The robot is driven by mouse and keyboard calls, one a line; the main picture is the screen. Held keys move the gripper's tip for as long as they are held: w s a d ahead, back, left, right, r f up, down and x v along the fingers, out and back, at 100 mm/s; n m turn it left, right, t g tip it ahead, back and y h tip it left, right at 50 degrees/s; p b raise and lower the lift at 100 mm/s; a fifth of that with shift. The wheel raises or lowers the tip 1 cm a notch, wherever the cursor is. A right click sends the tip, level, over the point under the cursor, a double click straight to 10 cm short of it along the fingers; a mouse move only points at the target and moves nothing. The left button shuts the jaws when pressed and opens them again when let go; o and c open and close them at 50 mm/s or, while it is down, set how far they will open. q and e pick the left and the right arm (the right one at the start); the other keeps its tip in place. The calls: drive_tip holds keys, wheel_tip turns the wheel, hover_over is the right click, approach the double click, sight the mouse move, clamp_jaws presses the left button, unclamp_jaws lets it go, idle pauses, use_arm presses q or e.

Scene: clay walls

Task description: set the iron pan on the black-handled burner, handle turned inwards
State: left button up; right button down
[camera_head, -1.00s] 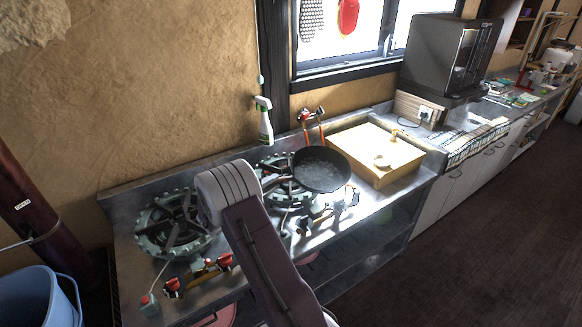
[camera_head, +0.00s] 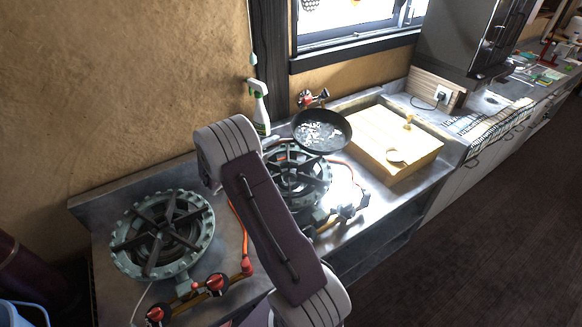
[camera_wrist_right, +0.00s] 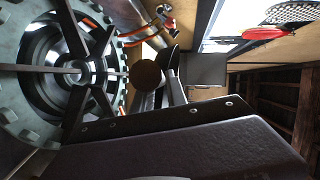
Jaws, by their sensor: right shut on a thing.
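The dark iron pan (camera_head: 322,133) is in the head view, held up behind and to the right of the centre of the right-hand burner (camera_head: 297,178). Its short visible handle points left to my right gripper (camera_head: 268,147), which is shut on it and mostly hidden behind my wrist. This burner's valves (camera_head: 347,208) look dark-handled. The left-hand burner (camera_head: 163,233) is empty and has red-handled valves (camera_head: 216,284). In the right wrist view a burner (camera_wrist_right: 60,75) fills the left side, with a dark round end near the gripper. My left gripper is out of view.
A spray bottle (camera_head: 259,107) stands against the wall behind the burners. A wooden box (camera_head: 395,140) with small items on its lid stands right of the pan. A red-handled tap (camera_head: 312,98) is on the wall behind the pan. Orange hoses run by the burners.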

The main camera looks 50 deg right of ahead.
drive_tip(key=shift+s+a+n+y+b, duration=0.5)
drive_tip(key=shift+s+a+n+b, duration=0.45)
drive_tip(key=shift+s+a, duration=2.4)
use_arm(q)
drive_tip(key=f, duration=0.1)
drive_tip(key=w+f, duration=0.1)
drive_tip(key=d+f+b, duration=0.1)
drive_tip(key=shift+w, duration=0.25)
use_arm(e)
drive_tip(key=w+a+f, duration=0.4)
drive_tip(key=w+f, duration=0.7)
drive_tip(key=shift+w, duration=0.35)
drive_tip(key=shift+r, duration=0.1)
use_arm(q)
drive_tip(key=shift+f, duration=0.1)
